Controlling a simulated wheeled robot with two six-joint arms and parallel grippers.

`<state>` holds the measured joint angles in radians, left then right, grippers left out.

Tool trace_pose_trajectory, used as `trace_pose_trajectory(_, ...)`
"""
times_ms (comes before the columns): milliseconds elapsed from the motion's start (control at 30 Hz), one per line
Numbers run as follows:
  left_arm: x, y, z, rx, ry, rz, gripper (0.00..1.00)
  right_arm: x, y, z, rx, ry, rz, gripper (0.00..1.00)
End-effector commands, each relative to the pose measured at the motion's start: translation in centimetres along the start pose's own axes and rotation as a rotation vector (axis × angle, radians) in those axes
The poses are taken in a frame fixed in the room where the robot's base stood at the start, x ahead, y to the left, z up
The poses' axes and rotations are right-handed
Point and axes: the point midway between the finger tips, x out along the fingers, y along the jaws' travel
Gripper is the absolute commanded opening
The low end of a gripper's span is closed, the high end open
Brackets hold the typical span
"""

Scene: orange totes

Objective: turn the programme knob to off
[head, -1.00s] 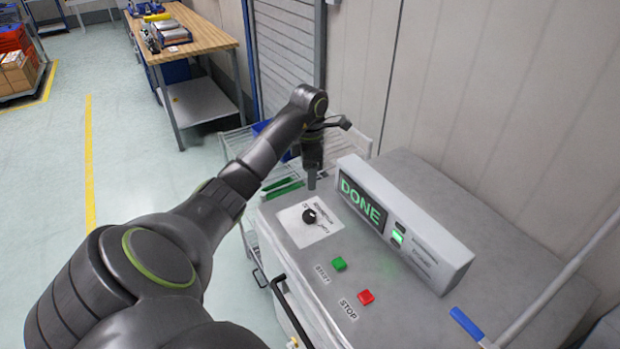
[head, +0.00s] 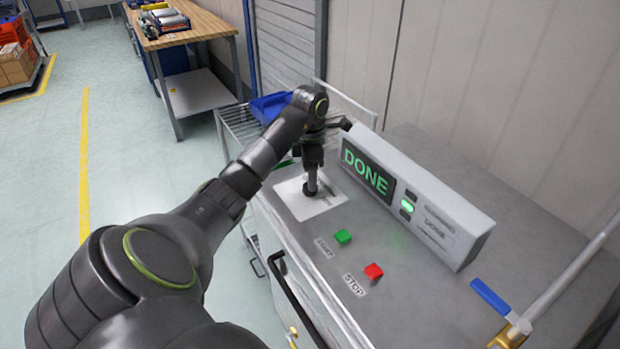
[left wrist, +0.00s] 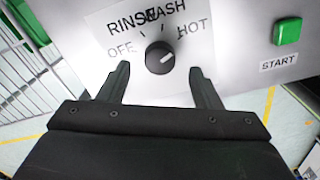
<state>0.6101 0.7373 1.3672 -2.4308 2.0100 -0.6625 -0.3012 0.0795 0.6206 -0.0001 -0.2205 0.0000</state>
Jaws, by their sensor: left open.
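The black programme knob (left wrist: 159,56) is on a white label plate (left wrist: 130,30) marked OFF, RINSE, WASH and HOT. Its white pointer line points towards HOT in the left wrist view. In the head view the knob (head: 309,194) is partly hidden under my left gripper (head: 311,184). In the left wrist view my left gripper (left wrist: 159,69) is open, with one finger on each side of the knob and gaps between. I cannot tell how far down the fingers are. My right gripper is not in view.
A display box (head: 430,210) reading DONE stands behind the knob. A green START button (head: 343,236) and a red STOP button (head: 373,271) lie in front of it. A blue-handled lever (head: 490,299) is at the right. A wire rack with a blue bin (head: 268,107) stands beyond.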

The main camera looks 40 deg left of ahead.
Motion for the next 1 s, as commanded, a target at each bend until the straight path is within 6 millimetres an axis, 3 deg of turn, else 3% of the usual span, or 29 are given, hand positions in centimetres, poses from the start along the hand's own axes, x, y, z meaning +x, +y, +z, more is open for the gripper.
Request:
trace_pose_trajectory(33,1.1,0.0,0.0,0.000,0.000,0.000,0.59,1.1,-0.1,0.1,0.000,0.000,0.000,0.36)
trace_pose_trajectory(200,2.9,0.0,0.0,-0.001,0.001,-0.002,0.59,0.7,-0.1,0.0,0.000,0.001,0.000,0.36)
trace_pose_trajectory(500,3.2,0.0,0.0,0.000,0.000,0.000,0.59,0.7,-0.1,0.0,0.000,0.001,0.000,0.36)
trace_pose_trajectory(833,3.2,0.0,0.0,0.000,0.000,0.000,0.17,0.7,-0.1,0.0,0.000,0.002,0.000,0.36)
trace_pose_trajectory(1000,3.2,0.0,0.0,-0.006,0.000,0.000,0.14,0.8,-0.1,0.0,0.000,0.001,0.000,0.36)
